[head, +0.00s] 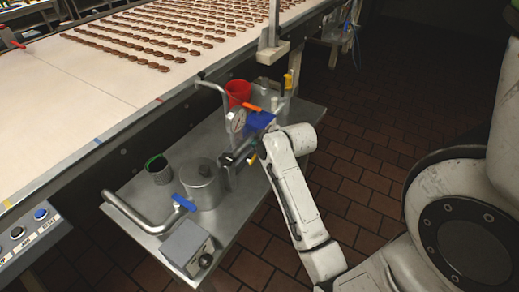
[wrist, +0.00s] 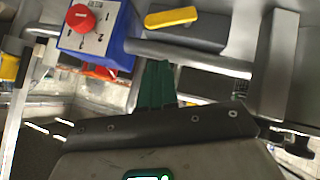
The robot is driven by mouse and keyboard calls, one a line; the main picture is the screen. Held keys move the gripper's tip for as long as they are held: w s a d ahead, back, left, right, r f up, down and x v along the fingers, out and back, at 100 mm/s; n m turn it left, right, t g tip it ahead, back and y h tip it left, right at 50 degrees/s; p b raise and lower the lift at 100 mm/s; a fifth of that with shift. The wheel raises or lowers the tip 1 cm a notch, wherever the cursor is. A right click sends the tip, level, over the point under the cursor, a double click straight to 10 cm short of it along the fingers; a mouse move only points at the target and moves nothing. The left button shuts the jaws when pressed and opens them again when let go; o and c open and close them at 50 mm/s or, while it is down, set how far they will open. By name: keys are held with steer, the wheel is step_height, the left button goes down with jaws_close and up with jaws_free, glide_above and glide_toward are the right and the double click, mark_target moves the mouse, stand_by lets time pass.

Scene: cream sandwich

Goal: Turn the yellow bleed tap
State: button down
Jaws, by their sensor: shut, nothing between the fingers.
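The yellow bleed tap (wrist: 171,17) is a flat yellow lever on grey metal pipework at the top middle of the wrist view. In the head view a small yellow patch (head: 252,160) beside the end of my arm may be the same tap, mostly hidden. My gripper (wrist: 157,82) shows in the wrist view as dark green fingers, shut and empty. Its fingertips lie below the tap in the picture, near the horizontal pipe and apart from the yellow lever. In the head view the fingertips cannot be made out clearly among the machine parts.
A blue box (wrist: 98,38) with a red knob (wrist: 80,18) is close left of the tap. A steel table (head: 130,188) carries a lidded pot (head: 201,186), a blue-handled pipe and a red funnel (head: 238,92). A conveyor with biscuits runs behind. The tiled floor at right is clear.

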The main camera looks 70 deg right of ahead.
steer(key=shift+d+f, duration=0.3)
steer(key=shift+f, duration=0.4)
steer(key=shift+d+f, duration=0.25)
steer(key=shift+f, duration=0.4)
steer(key=shift+d+f, duration=0.3)
steer(key=shift+f, duration=0.4)
steer(key=shift+s+d+r+p, duration=0.15)
steer(key=shift+d+p, duration=0.15)
steer(key=shift+p, duration=0.55)
steer(key=shift+d+m+y+p, duration=0.2)
steer(key=shift+m+y+p, duration=0.25)
steer(key=shift+y, duration=0.15)
steer(key=shift+d+f+m+y, duration=0.25)
steer(key=shift+d+f+y, duration=0.05)
steer(key=shift+f+y, duration=0.3)
steer(key=shift+s+d+f, duration=0.1)
steer(key=shift+d+f, duration=0.05)
steer(key=shift+f, duration=0.15)
steer(key=shift+r, duration=0.1)
